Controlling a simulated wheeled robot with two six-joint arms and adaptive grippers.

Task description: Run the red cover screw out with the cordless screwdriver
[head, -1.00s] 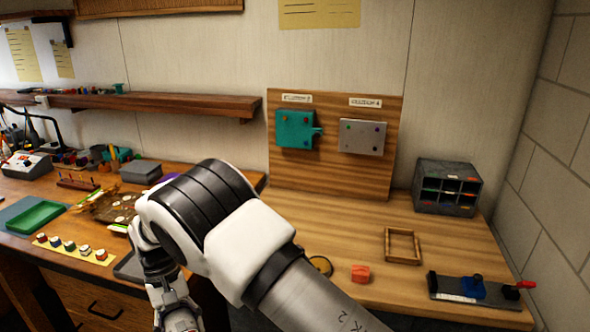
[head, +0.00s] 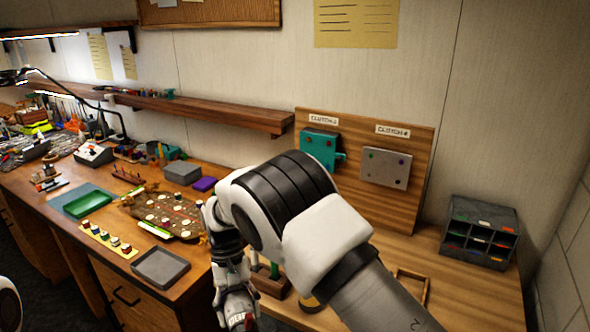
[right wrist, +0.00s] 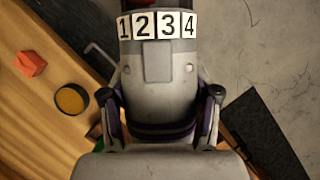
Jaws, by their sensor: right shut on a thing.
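A teal cover plate (head: 320,147) and a grey cover plate (head: 386,167) are fixed to an upright wooden board, under labels that begin "CLUTCH". Small coloured screw heads dot both plates. They are too small to tell for sure which is the red cover screw. My right gripper (head: 236,308) hangs low at the bench's front edge, well apart from the board. In the right wrist view it is shut around the grey cordless screwdriver (right wrist: 157,75), whose collar reads 1 2 3 4. The screwdriver's tip is hidden there. My left gripper is out of view.
On the bench left of my right arm are a dark grey tray (head: 161,267), a green tray (head: 88,201) and a brown board with parts (head: 165,213). A drawer organizer (head: 479,232) stands at right. The right wrist view shows an orange block (right wrist: 31,63) and a round yellow-topped item (right wrist: 71,99).

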